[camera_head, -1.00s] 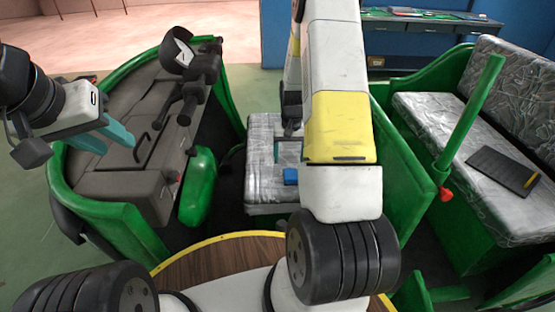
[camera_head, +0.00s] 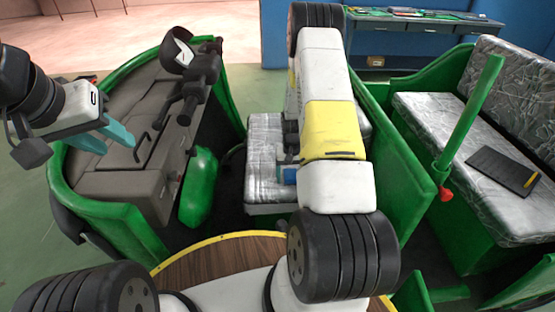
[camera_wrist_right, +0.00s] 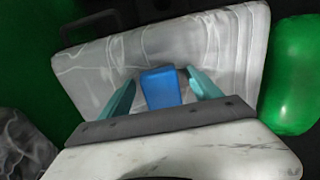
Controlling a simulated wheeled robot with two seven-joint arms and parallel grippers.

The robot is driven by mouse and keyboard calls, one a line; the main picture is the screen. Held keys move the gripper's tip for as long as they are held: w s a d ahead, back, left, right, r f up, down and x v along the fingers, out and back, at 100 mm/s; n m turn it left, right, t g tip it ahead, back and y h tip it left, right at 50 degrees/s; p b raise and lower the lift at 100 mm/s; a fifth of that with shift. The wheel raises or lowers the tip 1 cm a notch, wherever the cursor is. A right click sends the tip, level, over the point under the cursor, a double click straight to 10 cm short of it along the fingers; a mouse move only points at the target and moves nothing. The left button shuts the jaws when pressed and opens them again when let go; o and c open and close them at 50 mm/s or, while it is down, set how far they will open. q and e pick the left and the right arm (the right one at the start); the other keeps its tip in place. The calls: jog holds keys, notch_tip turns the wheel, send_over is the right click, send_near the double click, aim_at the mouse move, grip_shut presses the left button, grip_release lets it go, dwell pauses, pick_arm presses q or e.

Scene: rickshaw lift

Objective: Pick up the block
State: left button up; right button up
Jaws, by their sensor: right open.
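A blue block (camera_head: 289,175) is at the silver, plastic-covered seat (camera_head: 265,192) in the middle, partly covered by my right arm in the head view. In the right wrist view the blue block (camera_wrist_right: 160,88) is between the two teal fingers of my right gripper (camera_wrist_right: 161,84), with a gap on each side. The right gripper is open; the arm hides most of it in the head view. My left gripper (camera_head: 108,140) is over the grey front part of the rickshaw at left, its teal fingers apart and empty.
Green rickshaw panels (camera_head: 405,185) stand right of the block's seat, and a green post (camera_head: 470,115) rises further right. Black handlebars (camera_head: 190,85) are near my left gripper. A dark tablet (camera_head: 502,168) lies on the right bench (camera_head: 450,120). A wooden yellow-rimmed table (camera_head: 215,262) is in front.

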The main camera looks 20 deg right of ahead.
aim_at(290, 178)
jog(key=shift+c, duration=0.2)
grip_shut()
jog(key=shift+r, duration=0.5)
jog(key=r, duration=0.1)
jog(key=s+r, duration=0.1)
jog(key=shift+a+r, duration=0.25)
jog(key=shift+r, duration=0.1)
jog(key=s+a, duration=0.3)
jog(key=s, duration=0.3)
jog(key=s+a+r, duration=0.1)
jog(key=s+a, duration=0.2)
jog(key=s, duration=0.4)
jog(key=shift+s+a+r, duration=0.15)
jog(key=shift+s+a, duration=0.1)
